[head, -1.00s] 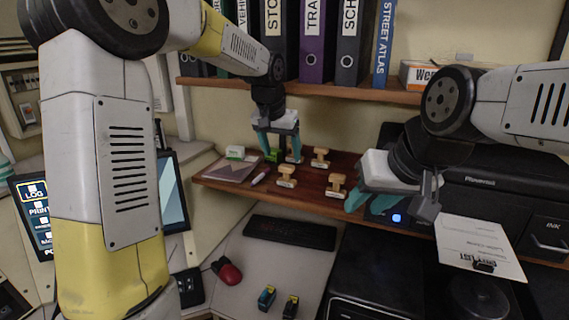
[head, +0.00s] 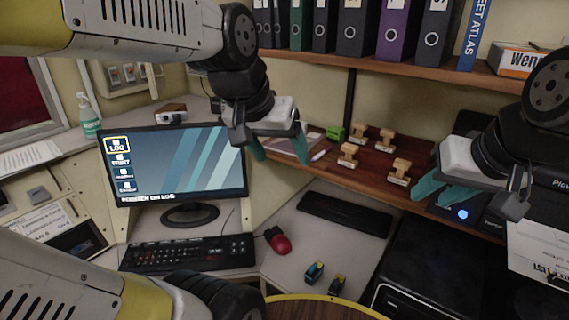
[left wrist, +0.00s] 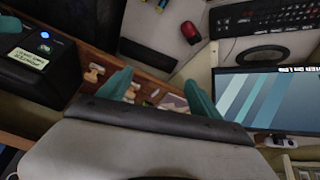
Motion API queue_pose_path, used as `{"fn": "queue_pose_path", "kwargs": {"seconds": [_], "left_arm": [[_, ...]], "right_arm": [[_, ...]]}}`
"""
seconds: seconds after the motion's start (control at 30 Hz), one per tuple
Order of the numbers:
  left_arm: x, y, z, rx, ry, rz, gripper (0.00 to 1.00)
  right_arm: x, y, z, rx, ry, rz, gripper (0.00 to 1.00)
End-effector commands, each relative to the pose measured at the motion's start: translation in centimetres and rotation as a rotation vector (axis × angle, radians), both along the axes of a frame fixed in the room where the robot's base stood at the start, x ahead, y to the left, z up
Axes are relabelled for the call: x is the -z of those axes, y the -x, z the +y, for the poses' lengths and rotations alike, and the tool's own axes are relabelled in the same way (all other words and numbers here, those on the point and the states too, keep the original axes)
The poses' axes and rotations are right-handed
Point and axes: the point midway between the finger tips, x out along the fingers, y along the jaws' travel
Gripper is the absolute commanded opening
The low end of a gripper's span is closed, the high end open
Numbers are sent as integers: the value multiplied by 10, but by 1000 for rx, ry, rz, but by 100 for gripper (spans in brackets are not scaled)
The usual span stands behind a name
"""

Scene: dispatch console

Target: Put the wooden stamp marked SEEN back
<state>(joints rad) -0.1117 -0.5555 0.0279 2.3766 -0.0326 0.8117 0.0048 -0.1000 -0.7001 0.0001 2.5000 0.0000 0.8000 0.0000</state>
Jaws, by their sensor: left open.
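Several wooden stamps stand upright on the brown shelf (head: 375,180) in the head view: a back-left stamp (head: 359,132), a back-right stamp (head: 386,139), a front-left stamp (head: 348,155) and a front-right stamp (head: 398,173). Their markings are too small to read, so I cannot tell which is SEEN. My left gripper (head: 281,152) is open and empty, left of the stamps and apart from them. In the left wrist view, nothing is between its fingers (left wrist: 157,92), and a stamp (left wrist: 94,73) shows beyond them. My right gripper (head: 442,190) appears open and empty, right of the stamps.
A green block (head: 336,133) sits left of the stamps. The monitor (head: 170,165) stands below and left of my left gripper. A binder shelf (head: 400,70) hangs above. A printer (head: 545,200) is at the right.

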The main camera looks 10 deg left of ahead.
Motion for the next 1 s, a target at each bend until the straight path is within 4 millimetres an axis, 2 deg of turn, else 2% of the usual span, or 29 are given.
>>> {"fn": "queue_pose_path", "kwargs": {"seconds": [0.03, 0.1, 0.2, 0.8, 1.0], "left_arm": [[4, 13, 3, -14, 14, -10, 74], [11, 27, 5, -28, 30, -14, 74], [17, 37, 7, -39, 43, -20, 74], [19, 41, 7, -43, 47, -21, 74], [19, 41, 7, -43, 47, -21, 36]], "right_arm": [[0, 0, 0, 0, 0, 0, 36], [0, 0, 0, 0, 0, 0, 36], [0, 0, 0, 0, 0, 0, 36], [0, 0, 0, 0, 0, 0, 36], [0, 0, 0, 0, 0, 0, 36]]}}
